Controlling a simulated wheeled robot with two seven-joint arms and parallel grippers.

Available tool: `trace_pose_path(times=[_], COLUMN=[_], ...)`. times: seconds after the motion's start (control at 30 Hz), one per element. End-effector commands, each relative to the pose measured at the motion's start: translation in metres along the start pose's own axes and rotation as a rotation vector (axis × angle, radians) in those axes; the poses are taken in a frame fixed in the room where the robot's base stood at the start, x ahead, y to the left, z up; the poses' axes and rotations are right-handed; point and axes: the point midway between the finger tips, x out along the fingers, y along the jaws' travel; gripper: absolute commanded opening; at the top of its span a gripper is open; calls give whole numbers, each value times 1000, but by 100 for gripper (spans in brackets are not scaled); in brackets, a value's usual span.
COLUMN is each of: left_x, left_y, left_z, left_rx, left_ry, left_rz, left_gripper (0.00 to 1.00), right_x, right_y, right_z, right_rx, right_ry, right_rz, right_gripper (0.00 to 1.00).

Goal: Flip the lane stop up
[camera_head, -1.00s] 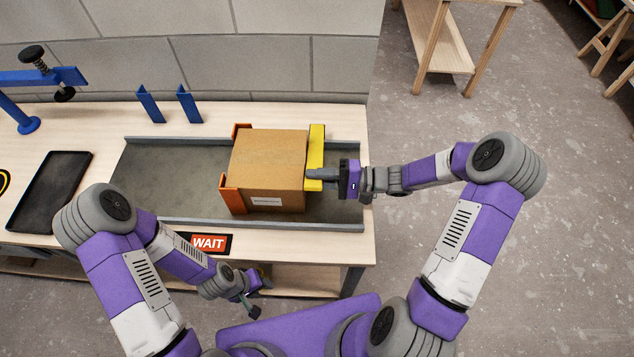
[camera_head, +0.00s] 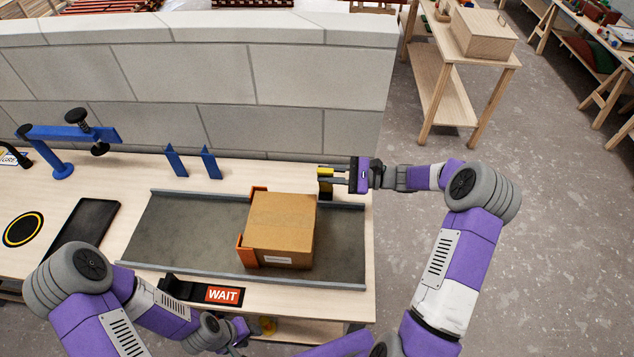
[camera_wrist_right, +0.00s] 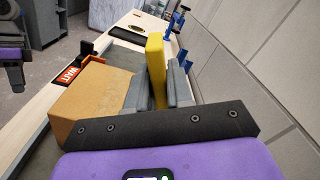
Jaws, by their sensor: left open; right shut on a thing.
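The lane stop is a yellow bar (camera_head: 325,172) at the back rail of the lane, right of the box. In the head view it is foreshortened and seems to stand up; its exact angle is hard to tell. My right gripper (camera_head: 335,180) is shut on it. In the right wrist view the yellow bar (camera_wrist_right: 156,68) rises between the grey fingers (camera_wrist_right: 158,85). My left gripper (camera_head: 245,335) is open and empty, low at the front edge of the bench, partly hidden by its own arm.
A cardboard box (camera_head: 280,225) sits in the grey lane (camera_head: 190,225) against an orange bracket (camera_head: 247,250). A red WAIT sign (camera_head: 222,295) is on the front edge. A black tray (camera_head: 85,228), blue brackets (camera_head: 210,163) and a blue clamp (camera_head: 75,133) stand left. The lane right of the box is clear.

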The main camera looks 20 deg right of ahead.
Motion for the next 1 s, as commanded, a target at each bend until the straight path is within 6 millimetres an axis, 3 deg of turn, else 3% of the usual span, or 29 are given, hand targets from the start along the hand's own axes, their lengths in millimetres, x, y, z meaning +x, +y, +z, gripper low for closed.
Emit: trace_pose_path(times=[0.13, 0.63, 0.67, 0.77, 1.0], left_x=[-2, -3, -3, -3, -3], left_y=[1, 1, 1, 1, 1], left_z=[0, 0, 0, 0, 0], left_rx=[0, 0, 0, 0, 0], left_ry=[0, 0, 0, 0, 0], left_rz=[0, 0, 0, 0, 0], left_gripper=[43, 43, 43, 43, 43], right_x=[-7, -10, -10, -10, -9], right_y=[-10, -14, -15, -14, -12], right_z=[0, 0, 0, 0, 0], right_rx=[-12, -16, -16, -15, -10], right_ry=[8, 13, 13, 13, 11], right_rz=[-11, -18, -18, -18, -14], right_gripper=[0, 0, 25, 40, 40])
